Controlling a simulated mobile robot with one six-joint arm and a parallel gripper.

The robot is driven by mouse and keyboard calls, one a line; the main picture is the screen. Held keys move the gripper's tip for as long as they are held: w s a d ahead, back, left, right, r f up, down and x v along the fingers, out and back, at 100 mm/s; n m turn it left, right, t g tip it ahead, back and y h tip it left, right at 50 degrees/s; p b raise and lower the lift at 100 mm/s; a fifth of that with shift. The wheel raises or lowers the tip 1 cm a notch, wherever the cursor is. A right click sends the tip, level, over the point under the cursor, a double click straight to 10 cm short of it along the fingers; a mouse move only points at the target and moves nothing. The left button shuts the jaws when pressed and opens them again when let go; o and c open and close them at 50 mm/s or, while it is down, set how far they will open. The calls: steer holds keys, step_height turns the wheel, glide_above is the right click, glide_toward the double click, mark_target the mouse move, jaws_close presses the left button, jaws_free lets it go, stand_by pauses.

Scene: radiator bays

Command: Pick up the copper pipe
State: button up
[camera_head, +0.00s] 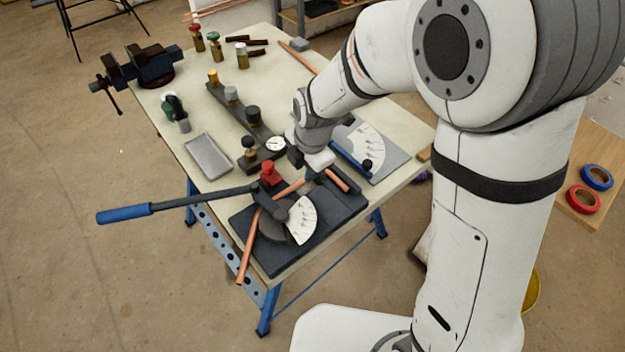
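A copper pipe (249,246) lies in the pipe bender (330,212) at the near end of the workbench. One end sticks out past the bender's near edge, and the pipe bends towards the right under the red-knobbed part. A short copper length (337,180) shows on the bender's right side; I cannot tell whether it is the same pipe. Another copper pipe (300,57) lies at the bench's far right edge, partly hidden by my arm. My gripper (311,172) is low over the bender, close to the pipe. Its fingers are too small and covered to tell open from shut.
The bender's blue-handled lever (125,214) sticks out left beyond the bench. A fitting rack (232,108), a grey tray (208,157), a vise (145,66) and a dial plate (385,158) stand on the bench (180,90). Tape rolls (583,198) lie on a board at right.

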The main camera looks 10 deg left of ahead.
mark_target(304, 182)
steer(key=shift+p+x, duration=0.3)
steer(key=shift+x, duration=1.65)
steer(key=shift+s, duration=0.1)
steer(key=shift+c, duration=0.2)
jaws_close()
